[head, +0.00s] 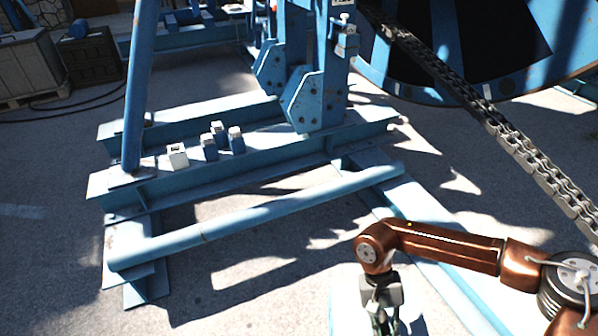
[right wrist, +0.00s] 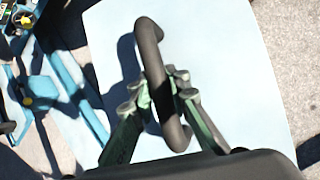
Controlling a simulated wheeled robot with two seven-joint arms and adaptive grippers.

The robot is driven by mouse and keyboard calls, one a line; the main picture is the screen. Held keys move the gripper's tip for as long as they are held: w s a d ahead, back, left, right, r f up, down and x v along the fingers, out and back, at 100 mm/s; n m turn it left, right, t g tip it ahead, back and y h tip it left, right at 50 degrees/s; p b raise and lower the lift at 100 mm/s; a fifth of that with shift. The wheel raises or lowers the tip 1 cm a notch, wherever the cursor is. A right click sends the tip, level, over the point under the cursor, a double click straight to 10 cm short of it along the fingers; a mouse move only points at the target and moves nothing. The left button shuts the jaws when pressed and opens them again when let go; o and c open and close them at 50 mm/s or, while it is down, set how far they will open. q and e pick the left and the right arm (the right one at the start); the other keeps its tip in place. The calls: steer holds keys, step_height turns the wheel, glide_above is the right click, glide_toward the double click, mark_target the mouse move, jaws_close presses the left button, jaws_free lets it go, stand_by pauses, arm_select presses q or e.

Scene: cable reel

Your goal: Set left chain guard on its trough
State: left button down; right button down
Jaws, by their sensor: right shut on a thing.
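A pale blue flat panel with a dark curved handle (right wrist: 150,48), apparently the chain guard (right wrist: 215,50), fills the middle of the right wrist view. My right gripper (right wrist: 159,93) is shut on the handle, with a finger on each side of the bar. In the head view the same gripper (head: 384,322) is at the bottom edge, pointing down, and a strip of the pale panel (head: 344,305) shows to its left. The panel's lower part is cut off there. I cannot make out the trough. My left gripper is not in view.
A heavy chain (head: 505,135) slants down to the right from the big blue reel (head: 425,95). A blue steel frame (head: 230,165) with a round tube (head: 250,217) stands at left, with several small blocks (head: 178,155) on its beam. Grey concrete (head: 50,240) is open at left.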

steer(key=n, duration=0.1)
steer(key=a+r, duration=0.1)
steer(key=r+n+h, duration=0.1)
steer(key=shift+s+a+r+n+t, duration=0.2)
steer(key=shift+s+n+t, duration=0.05)
steer(key=shift+n+t, duration=0.05)
steer(key=shift+f, duration=0.1)
